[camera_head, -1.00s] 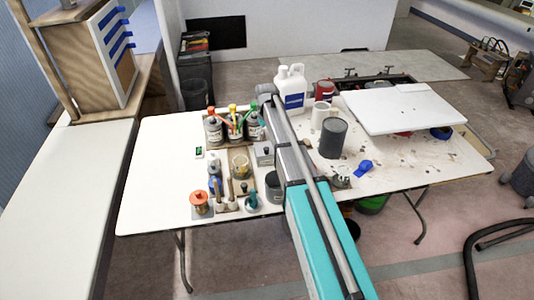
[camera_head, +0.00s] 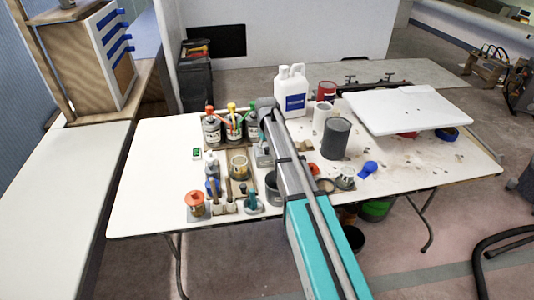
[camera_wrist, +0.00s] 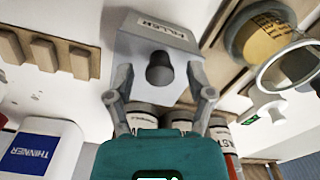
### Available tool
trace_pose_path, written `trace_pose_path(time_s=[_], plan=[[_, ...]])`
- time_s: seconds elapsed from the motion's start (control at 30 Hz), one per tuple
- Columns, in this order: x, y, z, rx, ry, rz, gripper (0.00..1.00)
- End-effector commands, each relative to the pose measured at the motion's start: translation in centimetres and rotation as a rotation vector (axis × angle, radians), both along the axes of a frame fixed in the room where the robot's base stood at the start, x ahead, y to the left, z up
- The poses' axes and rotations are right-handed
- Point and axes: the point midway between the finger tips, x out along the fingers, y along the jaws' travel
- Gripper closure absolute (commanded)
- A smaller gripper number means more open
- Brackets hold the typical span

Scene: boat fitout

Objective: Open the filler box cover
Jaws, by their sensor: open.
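The filler box (camera_wrist: 150,48) is a grey box whose label reads FILLER, upside down in the wrist view. A dark round knob (camera_wrist: 160,70) stands on its cover, which looks closed. My gripper (camera_wrist: 159,76) is open, with one finger on each side of the knob. I cannot tell whether the fingers touch it. In the head view the filler box (camera_head: 262,157) sits on the table left of my arm, partly hidden by it. My fingers are hidden there.
A white thinner jug (camera_head: 291,95) and a dark can (camera_head: 336,138) stand right of my arm. Several bottles (camera_head: 211,128) stand in a rack at the back left. The left counter (camera_head: 65,190) is mostly clear.

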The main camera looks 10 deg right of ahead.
Motion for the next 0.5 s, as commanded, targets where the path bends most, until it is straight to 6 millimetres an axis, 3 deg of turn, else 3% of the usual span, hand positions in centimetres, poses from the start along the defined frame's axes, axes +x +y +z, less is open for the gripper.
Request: trace_pose_path(time_s=[0.5], plan=[[0.0, -0.04, -0.76, 0.0, 0.0, 0.0, 0.31]])
